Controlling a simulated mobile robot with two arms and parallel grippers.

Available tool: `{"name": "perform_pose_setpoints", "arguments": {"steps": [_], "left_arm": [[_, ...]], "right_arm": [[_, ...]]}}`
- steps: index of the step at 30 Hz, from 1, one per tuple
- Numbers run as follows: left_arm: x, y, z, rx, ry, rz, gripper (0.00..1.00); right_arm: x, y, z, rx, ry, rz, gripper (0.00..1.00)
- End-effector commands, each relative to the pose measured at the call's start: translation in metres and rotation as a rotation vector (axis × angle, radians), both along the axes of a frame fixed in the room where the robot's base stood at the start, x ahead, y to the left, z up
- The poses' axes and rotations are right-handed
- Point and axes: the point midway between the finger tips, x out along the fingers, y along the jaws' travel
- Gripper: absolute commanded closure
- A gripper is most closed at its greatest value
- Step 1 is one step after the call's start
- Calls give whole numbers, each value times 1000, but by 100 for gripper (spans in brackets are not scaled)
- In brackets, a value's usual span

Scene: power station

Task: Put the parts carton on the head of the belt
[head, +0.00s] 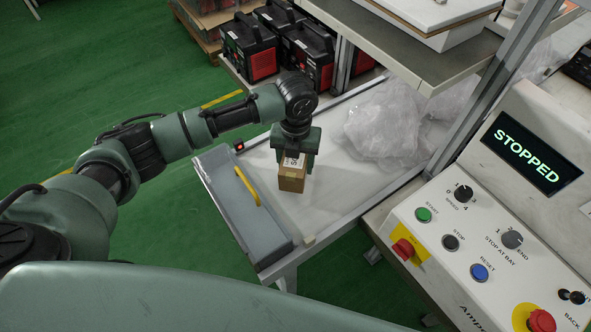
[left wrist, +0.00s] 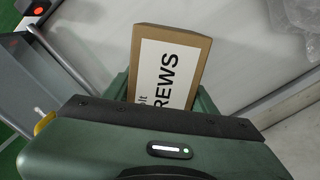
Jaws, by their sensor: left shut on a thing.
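The parts carton (head: 291,183) is a small brown cardboard box with a white label, upright in the head view. In the left wrist view the carton (left wrist: 168,68) shows a label ending in "REWS". My left gripper (head: 296,160) points down and is shut on the carton's upper part. The carton is over the white belt surface (head: 320,200), near the grey end cover. I cannot tell whether its bottom touches the belt. My right gripper is not in view.
A grey cover (head: 238,205) with a yellow handle (head: 247,186) is at the belt's left end. Crumpled clear plastic (head: 385,125) lies farther along. The control panel (head: 500,215) at right reads STOPPED (head: 525,152). Black-and-red machines (head: 250,47) stand behind.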

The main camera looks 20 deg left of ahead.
Motion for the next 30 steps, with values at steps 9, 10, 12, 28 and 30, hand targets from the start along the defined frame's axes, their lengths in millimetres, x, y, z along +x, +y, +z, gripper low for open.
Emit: {"name": "perform_pose_setpoints", "arguments": {"steps": [9, 10, 12, 28, 30], "left_arm": [[0, -1, -38, -1, 0, -1, 100], [0, -1, -38, -1, 0, -1, 100], [0, -1, -38, -1, -1, -1, 100], [-1, 0, -41, 0, 1, 0, 22], [-1, 0, -41, 0, 1, 0, 22]], "right_arm": [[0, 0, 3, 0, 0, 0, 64], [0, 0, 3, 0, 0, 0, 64], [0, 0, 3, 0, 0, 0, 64], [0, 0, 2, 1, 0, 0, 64], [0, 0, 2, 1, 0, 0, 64]]}}
